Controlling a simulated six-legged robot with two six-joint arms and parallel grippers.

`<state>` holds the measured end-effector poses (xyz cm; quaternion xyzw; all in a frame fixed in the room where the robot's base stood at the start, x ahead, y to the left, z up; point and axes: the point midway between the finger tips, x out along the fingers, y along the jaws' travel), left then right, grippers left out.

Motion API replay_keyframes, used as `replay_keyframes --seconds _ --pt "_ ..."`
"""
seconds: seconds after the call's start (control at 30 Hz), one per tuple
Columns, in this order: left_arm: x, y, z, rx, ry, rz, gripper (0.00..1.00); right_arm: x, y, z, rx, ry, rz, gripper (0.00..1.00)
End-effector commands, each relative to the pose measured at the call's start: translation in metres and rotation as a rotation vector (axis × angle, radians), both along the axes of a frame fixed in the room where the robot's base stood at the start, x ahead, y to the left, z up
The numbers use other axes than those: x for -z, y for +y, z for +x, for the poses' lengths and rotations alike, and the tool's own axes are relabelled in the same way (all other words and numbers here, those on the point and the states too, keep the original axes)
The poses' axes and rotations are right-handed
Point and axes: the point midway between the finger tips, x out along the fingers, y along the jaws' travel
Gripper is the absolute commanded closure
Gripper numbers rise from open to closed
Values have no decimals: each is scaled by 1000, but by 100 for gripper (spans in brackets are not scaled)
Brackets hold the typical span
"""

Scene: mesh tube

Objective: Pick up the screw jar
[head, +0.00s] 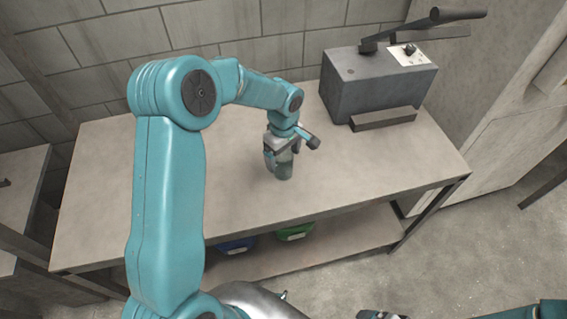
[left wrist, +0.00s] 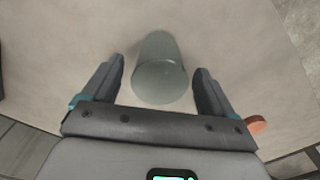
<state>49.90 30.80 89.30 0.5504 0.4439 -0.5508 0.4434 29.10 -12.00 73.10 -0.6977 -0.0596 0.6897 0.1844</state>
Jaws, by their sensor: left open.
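The screw jar (head: 284,170) is a small grey-green cylinder standing upright on the workbench, partly hidden by my left gripper in the head view. My left gripper (head: 279,161) reaches down over it from above. In the left wrist view the jar (left wrist: 159,70) stands between the two open fingers of my left gripper (left wrist: 160,75). A gap shows on each side of it, so the fingers do not appear to touch it. The jar's contents cannot be made out. The fingertips of my right gripper do not show clearly; only part of that arm is at the bottom right of the head view.
The workbench top (head: 360,170) is largely bare around the jar. A grey machine with a long lever (head: 378,85) stands at its back right. Blue (head: 237,245) and green (head: 295,232) containers sit on the lower shelf. A block wall rises behind.

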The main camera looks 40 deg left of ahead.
Motion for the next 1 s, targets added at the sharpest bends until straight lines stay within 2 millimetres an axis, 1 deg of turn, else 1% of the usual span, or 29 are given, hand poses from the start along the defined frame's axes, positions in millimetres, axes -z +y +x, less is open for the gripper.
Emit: replay_keyframes --seconds 0.1,0.27,0.3,0.37,0.4,0.43,0.47,0.77,0.87,0.93,1.0 --pt "5 0 1 0 0 0 13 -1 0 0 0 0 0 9" --pt "5 0 1 0 0 0 13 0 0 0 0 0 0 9" --pt "5 0 1 0 0 0 26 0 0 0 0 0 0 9" --pt "4 0 1 0 0 0 46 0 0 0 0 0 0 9" --pt "4 0 1 0 0 0 59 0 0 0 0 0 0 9" --pt "4 0 1 0 0 0 69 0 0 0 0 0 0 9" --pt "4 0 1 0 0 0 70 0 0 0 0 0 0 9" --pt "3 0 1 0 -1 0 70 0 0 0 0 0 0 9" --pt "-4 0 1 -1 -3 0 70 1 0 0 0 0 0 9" --pt "-12 0 1 -2 -3 0 70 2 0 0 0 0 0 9" --pt "-25 0 1 -1 -5 0 70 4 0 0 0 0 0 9"
